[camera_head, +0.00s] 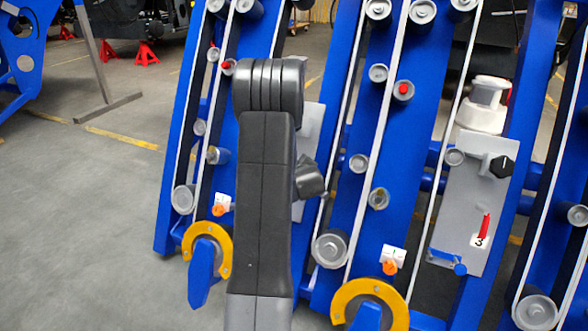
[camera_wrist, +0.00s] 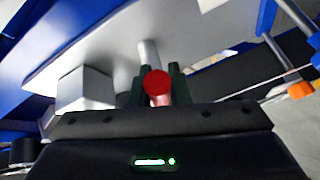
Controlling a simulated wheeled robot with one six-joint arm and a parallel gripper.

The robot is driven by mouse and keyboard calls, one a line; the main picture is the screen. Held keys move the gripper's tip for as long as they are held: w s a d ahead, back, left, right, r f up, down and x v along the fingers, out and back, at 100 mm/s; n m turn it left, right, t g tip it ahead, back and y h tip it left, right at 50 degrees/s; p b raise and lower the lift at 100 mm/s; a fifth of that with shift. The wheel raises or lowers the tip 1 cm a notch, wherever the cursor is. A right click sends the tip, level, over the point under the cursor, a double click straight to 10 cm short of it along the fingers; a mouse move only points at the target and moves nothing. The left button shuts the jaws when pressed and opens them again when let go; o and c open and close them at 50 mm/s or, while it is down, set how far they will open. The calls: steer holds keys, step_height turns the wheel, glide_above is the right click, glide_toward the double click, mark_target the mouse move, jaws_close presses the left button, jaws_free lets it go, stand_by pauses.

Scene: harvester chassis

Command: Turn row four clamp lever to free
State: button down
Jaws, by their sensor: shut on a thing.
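In the wrist view a red clamp lever (camera_wrist: 157,84) shows its round end between the two dark fingers of my gripper (camera_wrist: 158,73). The fingers are shut on it. The lever stands in front of a grey plate (camera_wrist: 100,45), with a metal shaft (camera_wrist: 149,52) behind it. No row number shows in the wrist view, so I cannot tell the row from it. In the head view my arm hides the gripped lever, and only the edge of a grey plate (camera_head: 308,125) shows beside the arm.
Another grey plate (camera_head: 455,200) at right bears a black knob (camera_head: 502,166), a red lever (camera_head: 483,226) and a label 3 (camera_head: 479,241). Blue row frames with belts and rollers crowd around my arm. A metal block (camera_wrist: 85,88) sits close left of my fingers.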

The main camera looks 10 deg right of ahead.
steer(key=shift+d+r+n, duration=0.1)
steer(key=shift+r+n, duration=0.1)
steer(key=shift+n, duration=0.3)
steer(key=shift+g, duration=0.3)
steer(key=c, duration=1.4)
jaws_free()
steer(key=shift+w, duration=0.1)
steer(key=shift+o, duration=0.2)
steer(key=p+v, duration=0.3)
steer(key=v, duration=1.1)
steer(key=shift+p, duration=0.35)
steer(key=shift+w, duration=0.1)
